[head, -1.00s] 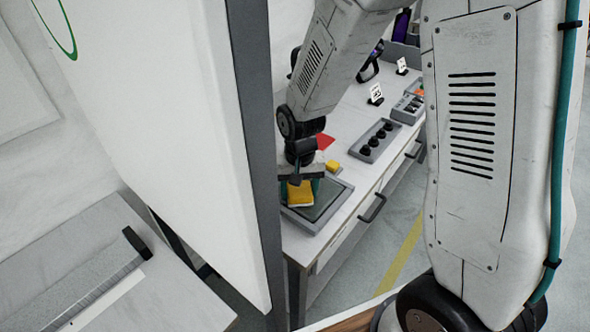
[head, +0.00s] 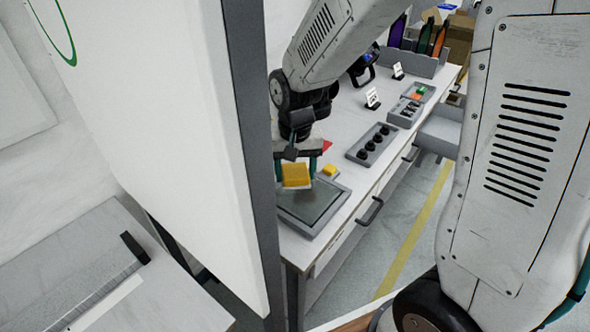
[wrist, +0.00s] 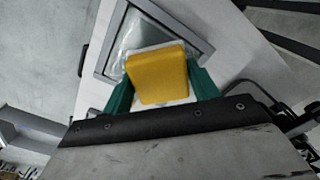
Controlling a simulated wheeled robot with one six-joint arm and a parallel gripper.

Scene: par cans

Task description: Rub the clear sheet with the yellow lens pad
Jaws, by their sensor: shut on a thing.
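The yellow lens pad (head: 296,174) is held between the green fingers of my gripper (head: 298,178). In the wrist view the pad (wrist: 158,74) fills the space between the two fingers (wrist: 160,88), with a pale edge along it. The clear sheet (head: 318,205) lies in a grey-framed tray (head: 290,224) on the bench. The pad is over the back left part of the sheet in the head view. The wrist view shows the sheet (wrist: 134,32) partly hidden behind the pad. I cannot tell whether they touch.
A smaller yellow block (head: 330,170) and a red piece (head: 327,146) are on the bench (head: 352,190) behind the tray. A grey holder with black knobs (head: 371,144) stands to the right. A tall white panel (head: 150,130) hides the bench's left side.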

